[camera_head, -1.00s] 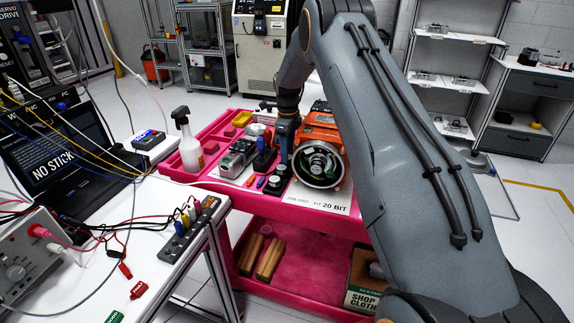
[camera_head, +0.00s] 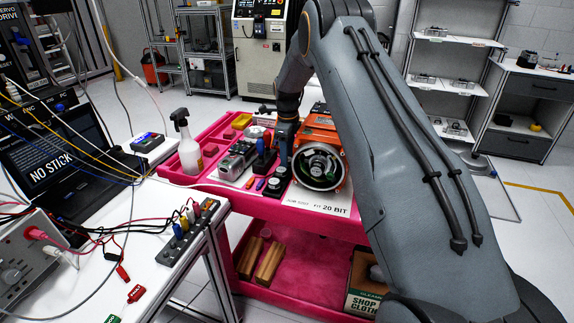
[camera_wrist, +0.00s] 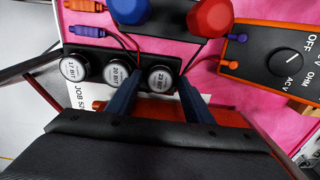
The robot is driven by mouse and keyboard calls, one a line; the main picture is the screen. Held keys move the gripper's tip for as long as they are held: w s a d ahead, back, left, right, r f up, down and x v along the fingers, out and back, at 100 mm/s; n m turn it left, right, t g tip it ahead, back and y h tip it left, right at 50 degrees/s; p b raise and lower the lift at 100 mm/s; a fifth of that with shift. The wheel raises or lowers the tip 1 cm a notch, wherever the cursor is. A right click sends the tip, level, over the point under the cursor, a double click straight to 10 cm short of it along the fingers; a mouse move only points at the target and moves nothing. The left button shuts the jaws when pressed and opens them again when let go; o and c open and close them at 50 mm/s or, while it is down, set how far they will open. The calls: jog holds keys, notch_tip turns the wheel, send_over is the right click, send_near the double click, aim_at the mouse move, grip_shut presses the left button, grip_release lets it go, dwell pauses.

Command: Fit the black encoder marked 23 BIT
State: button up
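In the wrist view, a black holder (camera_wrist: 92,53) carries three round black encoders with white labels: 17 BIT (camera_wrist: 74,69), 20 BIT (camera_wrist: 117,73) and 23 BIT (camera_wrist: 160,79). My gripper (camera_wrist: 158,84) is open, with one finger on each side of the 23 BIT encoder. I cannot tell whether the fingers touch it. In the head view, my gripper (camera_head: 284,158) points down beside the orange servo motor (camera_head: 328,138), over the holder's far end. The motor's round open end (camera_head: 319,166) faces me. A sheet (camera_head: 316,206) below it reads FIT 20 BIT.
The pink cart (camera_head: 217,137) also holds a spray bottle (camera_head: 187,145) and a grey device (camera_head: 237,160). In the wrist view, blue and red handles (camera_wrist: 211,17) and an orange meter (camera_wrist: 286,57) are close to the holder. A white bench (camera_head: 135,250) stands at left.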

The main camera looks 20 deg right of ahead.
jog(key=c, duration=1)
jog(key=shift+r+p, duration=0.65)
jog(key=shift+r, duration=2.9)
jog(key=shift+c, duration=0.2)
